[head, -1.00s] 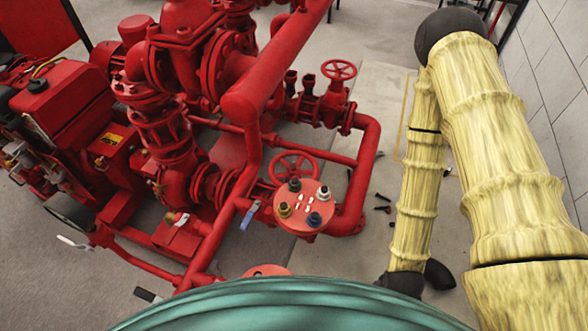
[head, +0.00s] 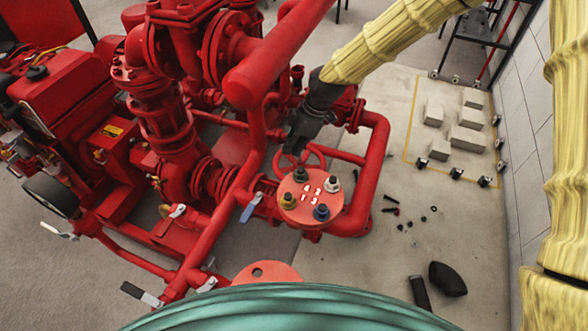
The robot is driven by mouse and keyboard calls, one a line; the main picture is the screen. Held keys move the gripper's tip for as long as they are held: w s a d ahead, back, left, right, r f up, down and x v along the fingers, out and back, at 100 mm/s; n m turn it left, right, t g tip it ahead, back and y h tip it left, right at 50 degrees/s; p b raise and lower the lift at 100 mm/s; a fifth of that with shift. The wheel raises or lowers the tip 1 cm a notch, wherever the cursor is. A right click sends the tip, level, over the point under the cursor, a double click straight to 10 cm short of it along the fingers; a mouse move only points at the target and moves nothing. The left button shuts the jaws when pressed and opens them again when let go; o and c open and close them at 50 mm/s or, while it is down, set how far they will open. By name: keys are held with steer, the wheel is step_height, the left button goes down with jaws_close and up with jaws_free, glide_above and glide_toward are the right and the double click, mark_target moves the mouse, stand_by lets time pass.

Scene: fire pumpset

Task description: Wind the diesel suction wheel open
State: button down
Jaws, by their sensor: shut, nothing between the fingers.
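A red handwheel (head: 320,154) sits low among the red pipes, just behind a round red flange with coloured bolts (head: 310,194). The wheel is partly hidden by my gripper and the flange. My gripper (head: 297,147) is dark and points down at the wheel's far side, at the end of my yellow-sleeved arm. Its fingers look closed with nothing held. I cannot tell whether the fingertips touch the rim or pass between the spokes. A second red handwheel, farther back, is hidden behind my arm. No label shows which wheel is the diesel suction one.
A thick red pipe (head: 270,70) slants past my gripper on the left. A red pipe bend (head: 376,140) stands on its right. A blue lever (head: 250,208) sticks out in front. Pale blocks (head: 466,140) and small dark parts lie on the floor at right.

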steer(key=p, duration=0.2)
glide_toward(283, 175)
steer(key=a+f, duration=0.2)
steer(key=f, duration=0.1)
steer(key=a+f, duration=0.1)
steer(key=shift+s+a+f, duration=0.15)
steer(key=shift+a+f, duration=0.1)
steer(key=shift+f, duration=0.05)
steer(key=d+f, duration=0.2)
steer(key=d, duration=0.1)
steer(key=shift+d+f+p, duration=0.2)
steer(key=shift+f+p, duration=0.05)
steer(key=shift+p, duration=0.05)
steer(key=shift+d+n+g+b, duration=0.3)
steer(key=shift+d+n+g, duration=0.15)
steer(key=shift+n, duration=0.65)
